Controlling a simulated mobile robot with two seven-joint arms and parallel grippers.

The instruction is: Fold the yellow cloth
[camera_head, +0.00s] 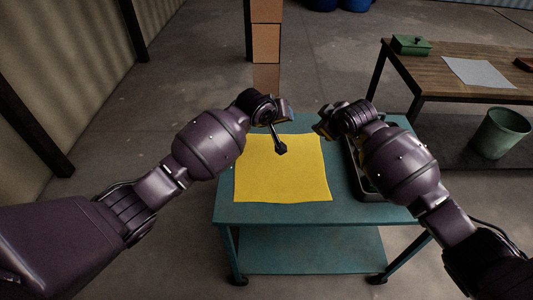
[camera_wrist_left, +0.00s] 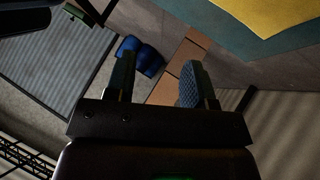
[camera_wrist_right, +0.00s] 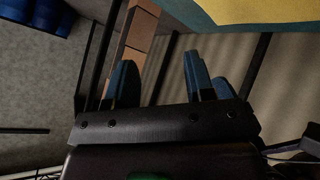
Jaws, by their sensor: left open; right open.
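The yellow cloth (camera_head: 285,180) lies flat and spread out on the left part of a teal table (camera_head: 350,210) in the head view. Its edge also shows at the top of the left wrist view (camera_wrist_left: 270,12) and of the right wrist view (camera_wrist_right: 250,8). My left gripper (camera_head: 281,148) is above the cloth's far part, open and empty; its fingers show apart in the left wrist view (camera_wrist_left: 157,85). My right gripper (camera_head: 322,124) is by the cloth's far right corner, open and empty, with fingers apart in the right wrist view (camera_wrist_right: 158,82).
A dark tray (camera_head: 362,188) stands on the table's right side, partly hidden by my right arm. A wooden workbench (camera_head: 440,75) at the right carries a green box (camera_head: 411,45) and a pale sheet (camera_head: 478,72). Stacked boxes (camera_head: 266,42) stand behind the table.

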